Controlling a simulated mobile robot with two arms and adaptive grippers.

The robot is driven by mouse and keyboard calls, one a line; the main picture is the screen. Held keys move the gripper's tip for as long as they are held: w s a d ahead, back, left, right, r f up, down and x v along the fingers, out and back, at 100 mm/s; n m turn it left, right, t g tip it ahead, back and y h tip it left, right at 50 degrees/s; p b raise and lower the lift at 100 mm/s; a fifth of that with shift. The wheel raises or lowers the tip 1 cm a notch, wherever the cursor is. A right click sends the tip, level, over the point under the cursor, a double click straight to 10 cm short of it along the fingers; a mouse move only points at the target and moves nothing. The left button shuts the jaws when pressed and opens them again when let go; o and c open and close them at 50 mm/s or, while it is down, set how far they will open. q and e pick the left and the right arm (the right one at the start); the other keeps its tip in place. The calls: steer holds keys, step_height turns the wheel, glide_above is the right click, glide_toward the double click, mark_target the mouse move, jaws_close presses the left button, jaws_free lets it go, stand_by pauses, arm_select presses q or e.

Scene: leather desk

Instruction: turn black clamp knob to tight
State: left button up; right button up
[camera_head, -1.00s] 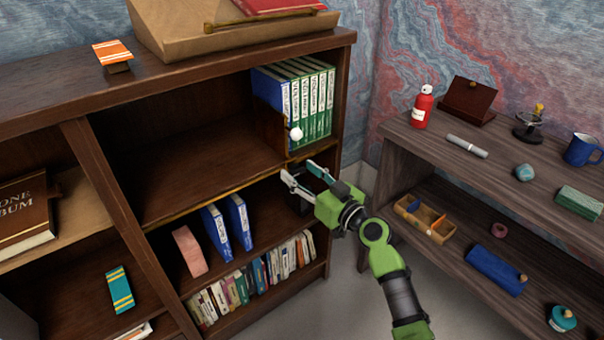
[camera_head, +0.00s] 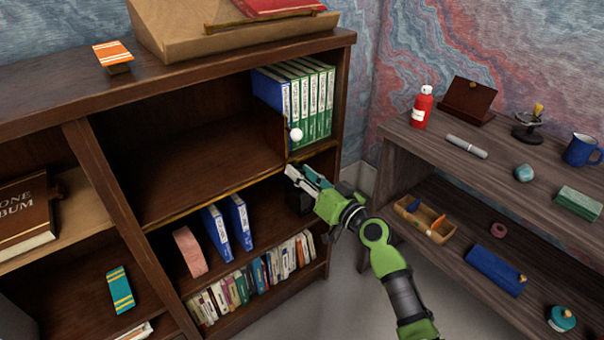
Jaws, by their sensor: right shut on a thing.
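My right gripper (camera_head: 303,176) reaches in from the lower right to the right end of the bookcase's middle shelf edge. Its fingers are shut on a small dark thing that is mostly hidden between them, seemingly the black clamp knob. A dark block (camera_head: 297,203) shows just below the fingers, inside the lower compartment; I cannot tell whether it is part of the clamp. How far the knob is turned cannot be seen. My left gripper is not in view.
A grey wooden shelf unit (camera_head: 455,165) stands at right, with floor between.

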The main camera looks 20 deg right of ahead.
steer(key=m, duration=0.3)
steer(key=shift+d+m+p, duration=0.1)
steer(key=shift+m+p, duration=0.2)
steer(key=shift+m, duration=0.1)
steer(key=m, duration=0.2)
steer(key=shift+m, duration=0.3)
steer(key=m+p, duration=0.1)
steer(key=m, duration=0.2)
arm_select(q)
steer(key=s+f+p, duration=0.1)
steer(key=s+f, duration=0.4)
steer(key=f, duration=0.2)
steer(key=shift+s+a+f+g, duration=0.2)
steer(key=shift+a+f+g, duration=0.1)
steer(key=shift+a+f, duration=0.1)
arm_select(e)
steer(key=shift+f+m, duration=0.15)
steer(key=shift+m, duration=1.65)
steer(key=o, duration=1.1)
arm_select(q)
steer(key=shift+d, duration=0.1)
arm_select(e)
steer(key=shift+o, duration=0.2)
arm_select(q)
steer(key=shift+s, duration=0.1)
